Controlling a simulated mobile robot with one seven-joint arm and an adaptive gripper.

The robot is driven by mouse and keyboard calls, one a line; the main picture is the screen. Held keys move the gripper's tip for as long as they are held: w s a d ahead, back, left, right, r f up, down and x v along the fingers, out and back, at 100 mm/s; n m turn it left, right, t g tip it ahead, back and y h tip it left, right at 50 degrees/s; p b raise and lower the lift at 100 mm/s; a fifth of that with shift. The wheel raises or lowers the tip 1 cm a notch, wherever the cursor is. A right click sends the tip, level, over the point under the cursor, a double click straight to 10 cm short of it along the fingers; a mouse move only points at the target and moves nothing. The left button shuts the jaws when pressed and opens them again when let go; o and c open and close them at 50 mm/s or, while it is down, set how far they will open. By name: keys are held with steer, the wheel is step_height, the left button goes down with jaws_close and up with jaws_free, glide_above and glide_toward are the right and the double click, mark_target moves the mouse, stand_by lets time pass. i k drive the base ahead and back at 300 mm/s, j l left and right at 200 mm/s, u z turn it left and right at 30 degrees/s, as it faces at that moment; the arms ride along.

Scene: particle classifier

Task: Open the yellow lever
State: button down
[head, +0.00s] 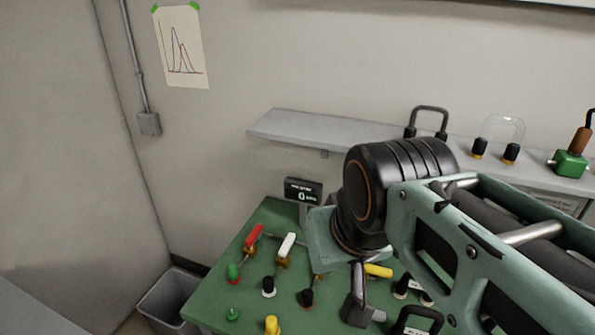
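The yellow lever (378,271) shows as a short yellow handle on the green table (212,307), just right of my gripper. Its left end and its mount are hidden behind my arm. My gripper (362,314) points down over the table, with its grey fingers left of and slightly nearer than the yellow handle. I cannot tell whether the fingers touch the lever, or whether they are open or shut.
A red lever (253,236) and a white lever (287,245) stand to the left. A yellow knob (272,325) is at the front. A small display (303,189) stands behind.

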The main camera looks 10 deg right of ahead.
mark_target(373, 269)
steer(key=z, duration=0.75)
steer(key=k+l+u, duration=0.1)
steer(key=k+l, duration=0.15)
steer(key=l, duration=0.1)
